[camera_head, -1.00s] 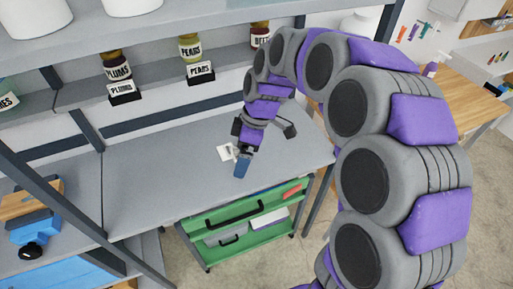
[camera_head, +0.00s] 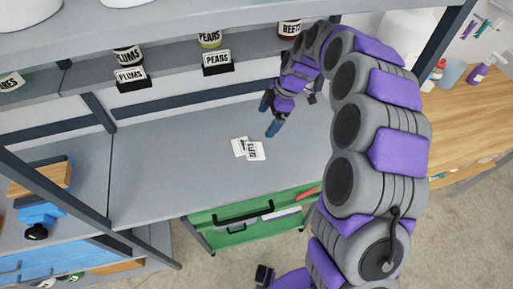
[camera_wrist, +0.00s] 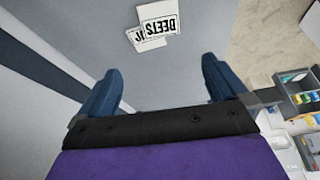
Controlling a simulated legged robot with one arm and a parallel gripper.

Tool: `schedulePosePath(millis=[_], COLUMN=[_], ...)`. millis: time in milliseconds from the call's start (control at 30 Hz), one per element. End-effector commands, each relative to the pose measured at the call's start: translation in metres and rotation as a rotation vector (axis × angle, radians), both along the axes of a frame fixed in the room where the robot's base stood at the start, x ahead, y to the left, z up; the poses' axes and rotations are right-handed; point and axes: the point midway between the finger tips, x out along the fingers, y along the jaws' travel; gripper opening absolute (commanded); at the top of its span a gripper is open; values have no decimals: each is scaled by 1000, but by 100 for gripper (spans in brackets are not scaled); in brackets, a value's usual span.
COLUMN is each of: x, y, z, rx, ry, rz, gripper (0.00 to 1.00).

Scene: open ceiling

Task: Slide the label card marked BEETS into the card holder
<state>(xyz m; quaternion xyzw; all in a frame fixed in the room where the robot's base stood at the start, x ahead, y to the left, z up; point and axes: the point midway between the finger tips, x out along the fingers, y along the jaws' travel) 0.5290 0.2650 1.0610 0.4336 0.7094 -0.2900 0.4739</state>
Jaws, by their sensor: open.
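The white BEETS label card (camera_head: 255,151) lies flat on the grey worktop, and its black lettering shows upside down in the wrist view (camera_wrist: 160,26). A second white card (camera_head: 239,147) lies partly under it or against it; its word is mostly hidden. My gripper (camera_head: 269,116) is above the worktop, to the upper right of the cards, open and empty. In the wrist view its two blue fingers (camera_wrist: 160,88) are spread wide with the cards beyond them. The jar marked BEETS (camera_head: 290,29) stands on the shelf behind my arm; I cannot see a card holder below it.
Black holders with PLUMS (camera_head: 132,85) and PEARS (camera_head: 218,69) cards stand on the shelf edge below their jars. A green drawer cart (camera_head: 240,231) stands under the worktop. The worktop left of the cards is clear.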

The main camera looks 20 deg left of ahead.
Motion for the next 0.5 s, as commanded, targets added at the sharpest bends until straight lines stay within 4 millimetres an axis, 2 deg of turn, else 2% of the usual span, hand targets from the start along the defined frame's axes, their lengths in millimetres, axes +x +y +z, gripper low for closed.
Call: schedulePosePath(millis=[300,500], x=[-10,-17], y=[21,32], z=[-61,-91], rx=[-3,-2], ry=[3,3], rz=[-1,-1], gripper=[100,100])
